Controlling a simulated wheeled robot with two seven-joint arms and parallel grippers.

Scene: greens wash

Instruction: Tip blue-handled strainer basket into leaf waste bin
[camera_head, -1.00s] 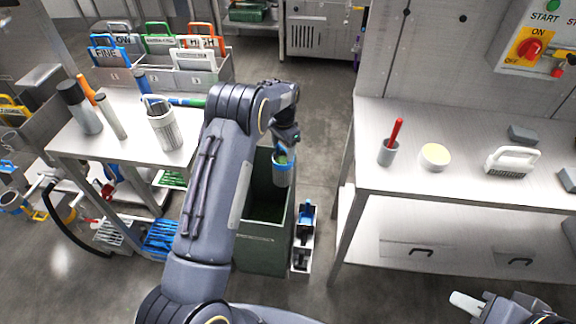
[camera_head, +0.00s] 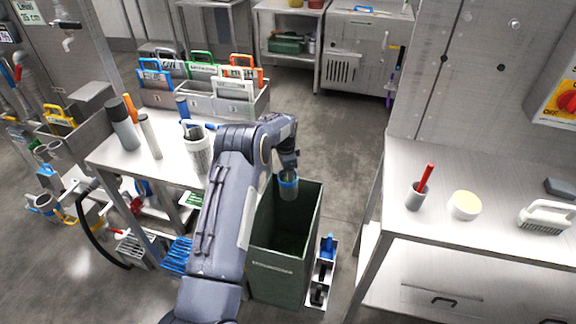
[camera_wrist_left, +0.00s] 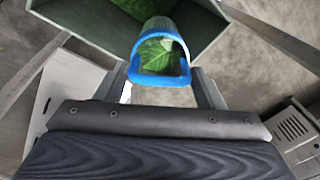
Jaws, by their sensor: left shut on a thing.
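The strainer basket (camera_head: 288,188) is a small grey cylinder with a blue rim, hanging below my left gripper (camera_head: 288,170) in the head view. In the left wrist view the basket (camera_wrist_left: 160,52) shows its blue rim and handle, with green leaf inside. My left gripper (camera_wrist_left: 165,92) is shut on it. The leaf waste bin (camera_head: 268,268) is a tall dark green open box on the floor. The basket is over the bin's opening, near its back left part; its exact height above the rim cannot be told. My right gripper is out of view.
A steel table (camera_head: 108,160) with bottles and a white container (camera_head: 198,150) stands left of the bin. A steel bench (camera_head: 440,225) stands on the right. A small rack (camera_head: 322,272) stands close beside the bin's right side.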

